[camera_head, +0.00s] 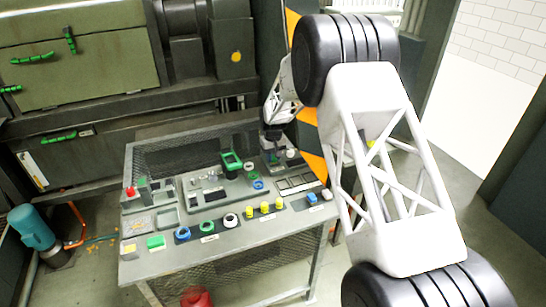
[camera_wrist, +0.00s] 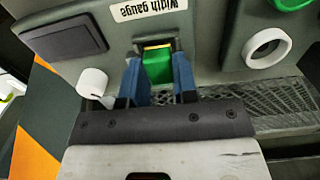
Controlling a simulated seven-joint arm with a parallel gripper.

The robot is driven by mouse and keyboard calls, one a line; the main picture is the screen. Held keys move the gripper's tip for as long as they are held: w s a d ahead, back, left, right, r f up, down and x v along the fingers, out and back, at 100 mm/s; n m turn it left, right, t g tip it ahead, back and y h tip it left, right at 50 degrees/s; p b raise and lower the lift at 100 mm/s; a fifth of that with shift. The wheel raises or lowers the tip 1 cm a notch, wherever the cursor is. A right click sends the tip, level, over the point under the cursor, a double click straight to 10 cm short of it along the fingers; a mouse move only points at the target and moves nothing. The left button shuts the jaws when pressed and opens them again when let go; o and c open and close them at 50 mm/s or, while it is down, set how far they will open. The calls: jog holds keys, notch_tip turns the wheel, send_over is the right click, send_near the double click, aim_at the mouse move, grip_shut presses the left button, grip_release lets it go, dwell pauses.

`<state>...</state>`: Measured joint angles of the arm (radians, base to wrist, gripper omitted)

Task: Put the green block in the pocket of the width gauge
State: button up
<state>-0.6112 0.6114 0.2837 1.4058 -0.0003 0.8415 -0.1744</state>
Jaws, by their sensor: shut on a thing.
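My gripper (camera_wrist: 157,80) is shut on the green block (camera_wrist: 157,68), with a blue finger on each side of it. The block is at the mouth of a dark pocket (camera_wrist: 168,42) with a yellow strip at its far edge, just below the upside-down "Width gauge" label (camera_wrist: 150,9). I cannot tell how deep the block sits in the pocket.
A white cylinder (camera_wrist: 92,82) stands close left of my fingers in the wrist view. A white ring (camera_wrist: 268,47) lies to the right, and a dark rectangular pad (camera_wrist: 62,38) to the left. Yellow cylinders (camera_head: 264,208), rings and another green block (camera_head: 155,242) line the bench front.

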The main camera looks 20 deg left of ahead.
jog(key=shift+f, duration=0.1)
dwell(0.7)
jog(key=o, duration=1)
jog(key=shift+o, duration=0.4)
jog(key=o, duration=0.3)
jog(key=shift+r, duration=0.2)
jog(key=shift+r, duration=4.25)
jog(key=shift+d+r, duration=0.1)
